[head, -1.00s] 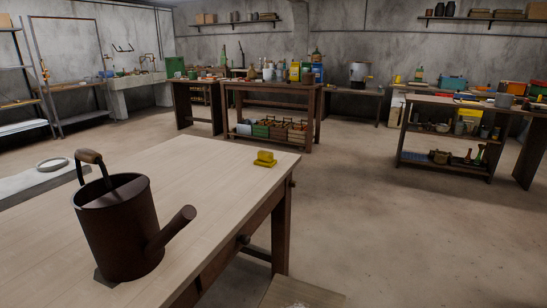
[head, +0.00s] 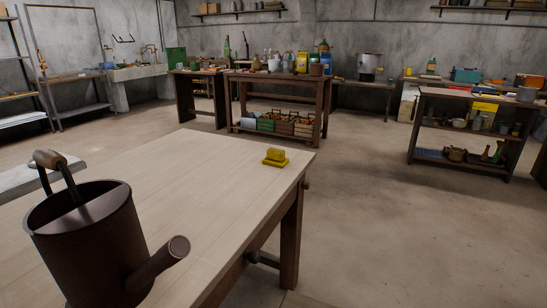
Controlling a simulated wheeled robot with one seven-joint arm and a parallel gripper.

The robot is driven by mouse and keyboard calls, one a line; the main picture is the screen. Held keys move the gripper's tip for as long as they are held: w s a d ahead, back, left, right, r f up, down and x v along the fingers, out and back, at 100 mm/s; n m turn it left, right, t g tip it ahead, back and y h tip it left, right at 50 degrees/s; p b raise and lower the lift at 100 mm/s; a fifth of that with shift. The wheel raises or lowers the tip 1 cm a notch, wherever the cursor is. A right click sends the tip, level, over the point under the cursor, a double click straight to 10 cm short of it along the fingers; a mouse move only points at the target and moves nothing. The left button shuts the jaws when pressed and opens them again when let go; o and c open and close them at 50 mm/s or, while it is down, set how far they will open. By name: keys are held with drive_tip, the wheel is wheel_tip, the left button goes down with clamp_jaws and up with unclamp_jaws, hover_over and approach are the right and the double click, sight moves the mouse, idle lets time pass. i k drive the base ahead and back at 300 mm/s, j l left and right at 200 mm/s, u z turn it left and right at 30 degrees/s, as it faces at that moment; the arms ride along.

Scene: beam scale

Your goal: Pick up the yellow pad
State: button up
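The yellow pad (head: 275,158) lies on the light wooden tabletop (head: 190,185) near its far right corner in the head view. It looks like a small block on a flatter base. Nothing touches it from above or from the sides. My gripper does not show in the head view.
A dark brown watering can (head: 95,245) with a wooden handle stands on the near left of the same table. Open concrete floor (head: 400,220) lies right of the table. Cluttered workbenches (head: 275,78) and a shelf unit (head: 470,130) stand farther back.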

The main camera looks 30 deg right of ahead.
sight(275, 157)
drive_tip(key=i+l+u, duration=0.2)
drive_tip(key=l, duration=0.5)
drive_tip(key=i+l+u, duration=0.2)
drive_tip(key=l, duration=0.5)
drive_tip(key=i+l+u, duration=0.2)
drive_tip(key=l, duration=0.6)
drive_tip(key=i+l+u, duration=0.2)
drive_tip(key=l, duration=0.55)
drive_tip(key=l+u, duration=0.2)
drive_tip(key=l, duration=0.6)
drive_tip(key=l+u, duration=0.25)
drive_tip(key=l, duration=1.8)
